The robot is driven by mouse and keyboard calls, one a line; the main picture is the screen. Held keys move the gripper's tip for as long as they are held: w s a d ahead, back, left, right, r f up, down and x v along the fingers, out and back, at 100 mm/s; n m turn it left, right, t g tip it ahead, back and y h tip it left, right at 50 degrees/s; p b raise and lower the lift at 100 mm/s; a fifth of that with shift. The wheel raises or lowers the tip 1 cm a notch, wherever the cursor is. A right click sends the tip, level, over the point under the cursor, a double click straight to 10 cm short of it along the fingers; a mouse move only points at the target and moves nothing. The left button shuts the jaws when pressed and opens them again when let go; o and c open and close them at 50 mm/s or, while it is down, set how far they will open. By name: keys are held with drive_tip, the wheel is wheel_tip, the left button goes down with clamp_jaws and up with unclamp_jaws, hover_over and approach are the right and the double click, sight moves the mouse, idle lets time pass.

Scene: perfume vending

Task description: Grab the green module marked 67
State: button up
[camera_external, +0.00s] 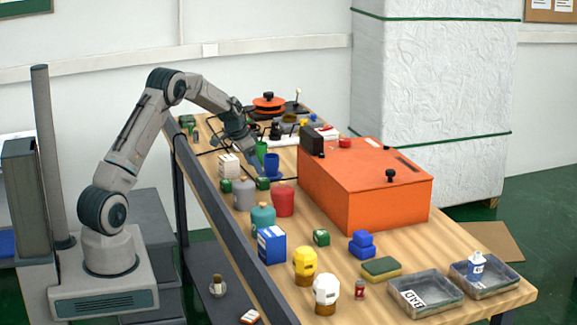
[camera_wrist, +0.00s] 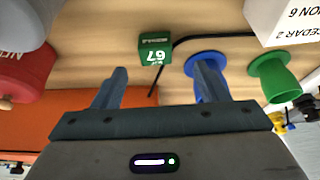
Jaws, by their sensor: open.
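The green module marked 67 (camera_wrist: 155,48) is a small dark green block lying on the wooden table. In the wrist view it sits just beyond and between my fingertips, its white "67" appearing upside down. My gripper (camera_wrist: 160,76) is open and empty, its two fingers apart with the module not between them. In the external view my gripper (camera_external: 255,160) is low over the table by the blue cup. The small green block (camera_external: 263,184) just in front of the blue cup appears to be this module, its marking too small to read there.
A blue cup (camera_wrist: 205,68) is close behind my right finger, with a green cup (camera_wrist: 274,76) beyond. A red jar (camera_wrist: 22,76), white boxes (camera_wrist: 295,20) and a black cable (camera_wrist: 230,38) lie around. The orange case (camera_external: 365,185) stands to the right.

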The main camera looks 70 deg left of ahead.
sight(262, 179)
drive_tip(key=p+x, duration=0.1)
drive_tip(key=x, duration=0.1)
drive_tip(key=p+x, duration=0.1)
drive_tip(key=x, duration=0.2)
drive_tip(key=shift+w+d+r, duration=0.1)
drive_tip(key=shift+w+d, duration=0.1)
drive_tip(key=shift+d, duration=0.05)
drive_tip(key=shift+w+f, duration=0.15)
drive_tip(key=shift+f, duration=0.35)
drive_tip(key=c, duration=1.1)
